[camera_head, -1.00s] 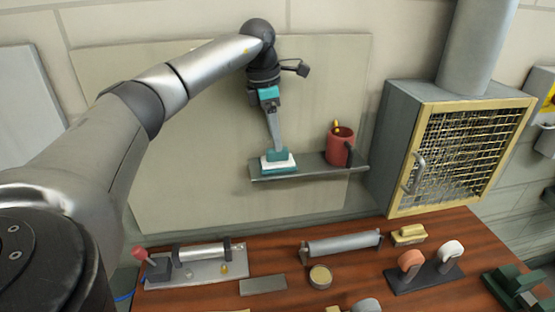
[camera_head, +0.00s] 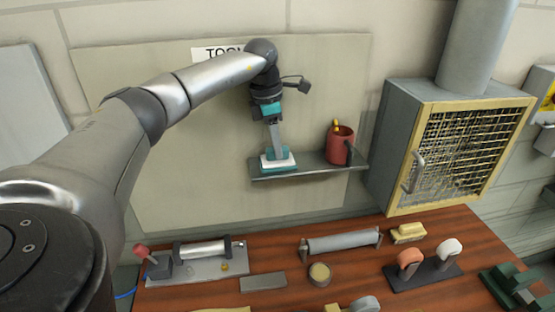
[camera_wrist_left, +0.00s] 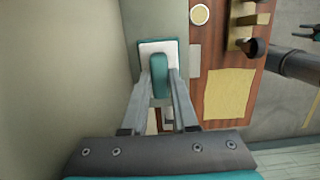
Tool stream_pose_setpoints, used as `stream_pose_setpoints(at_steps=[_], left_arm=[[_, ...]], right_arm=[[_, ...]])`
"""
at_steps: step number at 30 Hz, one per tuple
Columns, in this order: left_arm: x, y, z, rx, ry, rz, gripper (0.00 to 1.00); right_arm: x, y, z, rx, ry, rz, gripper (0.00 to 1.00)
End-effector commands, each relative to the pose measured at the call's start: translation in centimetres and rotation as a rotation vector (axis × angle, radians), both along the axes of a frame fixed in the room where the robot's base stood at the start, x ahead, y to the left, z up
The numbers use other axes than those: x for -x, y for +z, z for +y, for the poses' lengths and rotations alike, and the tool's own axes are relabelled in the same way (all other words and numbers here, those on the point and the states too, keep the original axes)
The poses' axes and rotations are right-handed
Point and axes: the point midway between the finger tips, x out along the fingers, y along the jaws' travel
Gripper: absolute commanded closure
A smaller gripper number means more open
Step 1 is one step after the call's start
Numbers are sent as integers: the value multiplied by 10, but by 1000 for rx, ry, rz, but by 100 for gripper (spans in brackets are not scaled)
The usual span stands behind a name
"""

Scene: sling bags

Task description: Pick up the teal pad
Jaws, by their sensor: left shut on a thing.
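The teal pad (camera_head: 278,163) has a teal handle block above a white layer and a teal base. It sits at the left end of the grey wall shelf (camera_head: 320,167). My left gripper (camera_head: 276,152) comes down on it from above and is shut on its handle. In the left wrist view, the two fingers (camera_wrist_left: 161,88) hold the sides of the teal handle, with the pad's white layer (camera_wrist_left: 145,48) around it. I cannot see any gap between pad and shelf.
A red mug (camera_head: 337,150) stands on the shelf right of the pad. A mesh-fronted cabinet (camera_head: 470,150) is further right. The wooden bench (camera_head: 300,292) below holds a grey roller (camera_head: 341,242), a round tin (camera_head: 319,274) and a stand (camera_head: 424,272) with two handled tools.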

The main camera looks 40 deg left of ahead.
Motion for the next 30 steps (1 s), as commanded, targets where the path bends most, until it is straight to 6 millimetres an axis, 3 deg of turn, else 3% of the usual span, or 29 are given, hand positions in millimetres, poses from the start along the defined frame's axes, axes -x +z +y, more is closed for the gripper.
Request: stream_pose_setpoints(at_steps=[23,30], left_arm=[[1,6,-3,0,0,-4,100],[1,46,-4,1,1,-8,100]], right_arm=[[2,-7,0,1,0,3,50],[1,-13,0,1,0,3,50]])
